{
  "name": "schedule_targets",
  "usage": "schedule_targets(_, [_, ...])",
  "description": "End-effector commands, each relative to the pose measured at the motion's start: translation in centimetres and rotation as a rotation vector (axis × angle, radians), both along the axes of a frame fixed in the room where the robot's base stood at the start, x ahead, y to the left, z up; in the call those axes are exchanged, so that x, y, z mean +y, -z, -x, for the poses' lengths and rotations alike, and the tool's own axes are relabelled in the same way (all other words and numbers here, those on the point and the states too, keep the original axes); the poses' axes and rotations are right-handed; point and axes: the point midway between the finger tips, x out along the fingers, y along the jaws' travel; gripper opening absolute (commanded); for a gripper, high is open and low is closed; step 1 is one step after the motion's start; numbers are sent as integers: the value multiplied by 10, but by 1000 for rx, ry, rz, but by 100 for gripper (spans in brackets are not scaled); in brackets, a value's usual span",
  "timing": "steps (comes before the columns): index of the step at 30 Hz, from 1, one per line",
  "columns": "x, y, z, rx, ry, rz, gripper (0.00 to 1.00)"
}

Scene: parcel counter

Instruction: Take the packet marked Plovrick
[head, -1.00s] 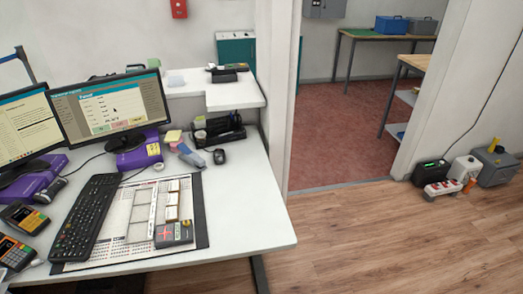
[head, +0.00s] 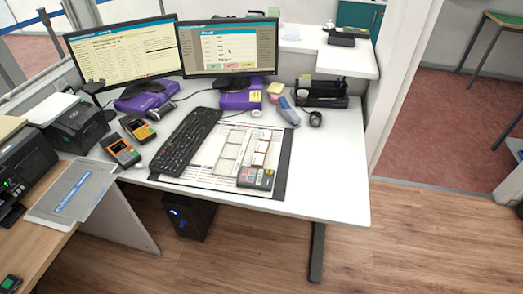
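I cannot make out a packet marked Plovrick in the head view; any lettering on the small items is too small to read. On the white desk (head: 335,190) lies a desk mat (head: 205,175) with a few small pale card-like pieces (head: 260,152) and a dark box-like item with a red mark (head: 256,178). A pink and grey-blue item (head: 288,111) lies behind the mat. My gripper is not in view.
Two monitors (head: 125,53) (head: 228,47) stand on purple bases behind a black keyboard (head: 186,141). Card terminals (head: 121,150) and printers (head: 75,125) are at left. A black organiser (head: 322,94) and mouse (head: 316,119) sit at right. The wooden floor (head: 420,240) at right is clear.

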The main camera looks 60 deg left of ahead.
Motion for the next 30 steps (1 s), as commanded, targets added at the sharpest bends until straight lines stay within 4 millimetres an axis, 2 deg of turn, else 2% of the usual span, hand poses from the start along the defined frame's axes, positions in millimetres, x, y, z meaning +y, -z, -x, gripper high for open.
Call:
schedule_targets(6, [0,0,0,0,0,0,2])
schedule_targets(30, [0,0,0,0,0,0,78])
